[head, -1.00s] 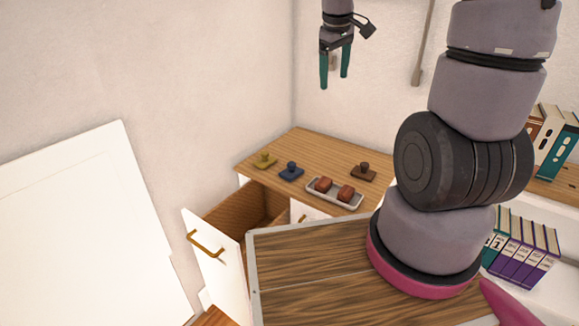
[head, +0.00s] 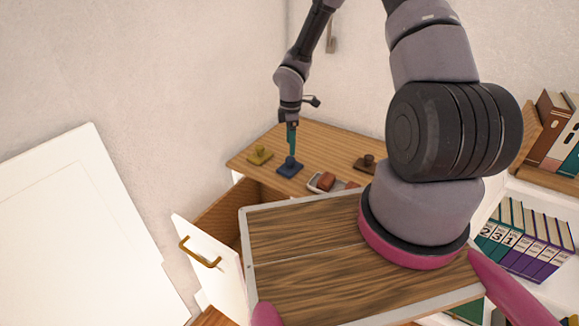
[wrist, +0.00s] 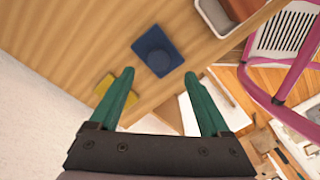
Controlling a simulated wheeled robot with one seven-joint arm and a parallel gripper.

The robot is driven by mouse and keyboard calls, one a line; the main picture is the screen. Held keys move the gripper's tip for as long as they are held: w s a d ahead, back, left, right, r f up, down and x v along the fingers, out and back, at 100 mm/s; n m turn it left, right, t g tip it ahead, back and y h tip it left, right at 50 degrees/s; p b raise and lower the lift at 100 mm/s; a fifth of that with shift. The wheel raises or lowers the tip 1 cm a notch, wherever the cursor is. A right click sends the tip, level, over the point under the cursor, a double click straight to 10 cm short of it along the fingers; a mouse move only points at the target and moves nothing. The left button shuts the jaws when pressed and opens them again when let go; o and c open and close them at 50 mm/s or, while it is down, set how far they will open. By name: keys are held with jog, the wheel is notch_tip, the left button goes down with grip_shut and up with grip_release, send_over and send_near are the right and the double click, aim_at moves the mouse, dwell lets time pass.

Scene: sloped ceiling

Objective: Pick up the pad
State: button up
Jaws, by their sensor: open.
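Which thing is the pad is not certain; several small square pieces with knobs lie on the wooden cabinet top (head: 330,150). The blue one (head: 290,170) is in the middle, the yellow one (head: 260,155) to its left and the brown one (head: 365,164) to its right. My gripper (head: 292,148) is open and points down, seemingly just above the blue piece. In the wrist view the blue piece (wrist: 158,51) lies beyond the gap between the green fingertips (wrist: 160,84), with nothing held. The yellow piece (wrist: 117,95) is partly hidden behind the left finger.
A pale tray (head: 313,187) with reddish blocks sits right of the blue piece, partly hidden by my arm. An open drawer (head: 215,217) juts out below the cabinet top. Binders (head: 525,240) stand on shelves at right. A white panel (head: 75,230) leans at left.

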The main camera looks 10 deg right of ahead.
aim_at(290, 158)
jog(key=f, duration=0.8)
jog(key=shift+w+f, duration=0.1)
jog(key=shift+w, duration=0.1)
grip_shut()
